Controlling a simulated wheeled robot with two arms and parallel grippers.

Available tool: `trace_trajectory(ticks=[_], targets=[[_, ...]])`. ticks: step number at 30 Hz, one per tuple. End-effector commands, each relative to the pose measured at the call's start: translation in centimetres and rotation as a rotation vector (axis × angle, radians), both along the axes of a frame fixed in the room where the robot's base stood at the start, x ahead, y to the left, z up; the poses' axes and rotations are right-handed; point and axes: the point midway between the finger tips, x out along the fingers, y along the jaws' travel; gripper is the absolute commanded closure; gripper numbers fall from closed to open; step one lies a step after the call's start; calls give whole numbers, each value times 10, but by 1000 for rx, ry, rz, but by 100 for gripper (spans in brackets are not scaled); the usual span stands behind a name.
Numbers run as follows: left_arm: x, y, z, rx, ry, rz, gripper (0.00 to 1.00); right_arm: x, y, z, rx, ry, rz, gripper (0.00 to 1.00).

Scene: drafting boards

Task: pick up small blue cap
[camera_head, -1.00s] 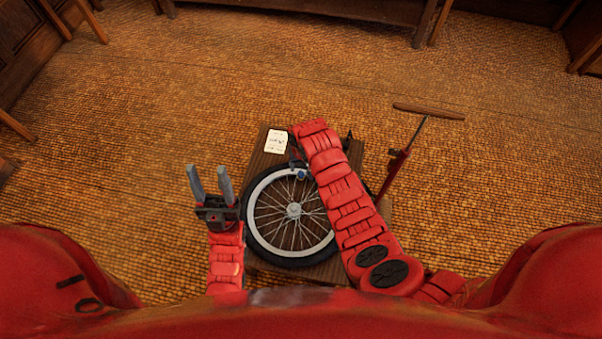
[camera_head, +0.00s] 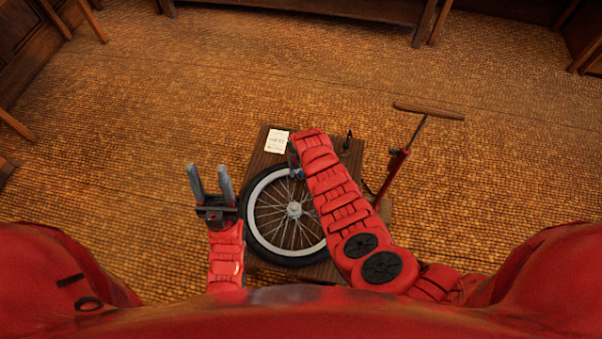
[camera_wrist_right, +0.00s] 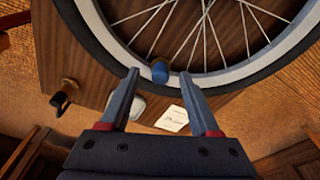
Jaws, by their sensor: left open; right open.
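The small blue cap (camera_wrist_right: 160,71) stands at the wheel's pale rim in the right wrist view. My right gripper (camera_wrist_right: 161,78) is open, and the cap shows between its fingertips; I cannot tell how far it is from the fingers. In the head view, a bit of blue (camera_head: 299,174) by my right arm's end looks like the cap. My right gripper is mostly hidden there under its arm. My left gripper (camera_head: 209,170) is open and empty, left of the wheel.
The spoked wheel (camera_head: 251,222) lies flat on a wooden table. A white card (camera_head: 278,141) lies at the table's far left. A small dark item with a brass-coloured end (camera_wrist_right: 60,97) is also on the wood. A floor pump (camera_head: 398,160) stands to the right.

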Motion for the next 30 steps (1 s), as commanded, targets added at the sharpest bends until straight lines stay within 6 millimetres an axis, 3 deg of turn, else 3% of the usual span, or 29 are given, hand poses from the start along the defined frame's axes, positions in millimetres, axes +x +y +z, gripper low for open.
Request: trace_trajectory(ticks=[2,12,30], targets=[[0,0,0,0,0,0,50,0,0,0,0,0,0,37],[0,0,0,0,0,0,50,0,0,0,0,0,-1,98],[0,0,0,0,0,0,50,1,0,5,2,-3,-2,100]])
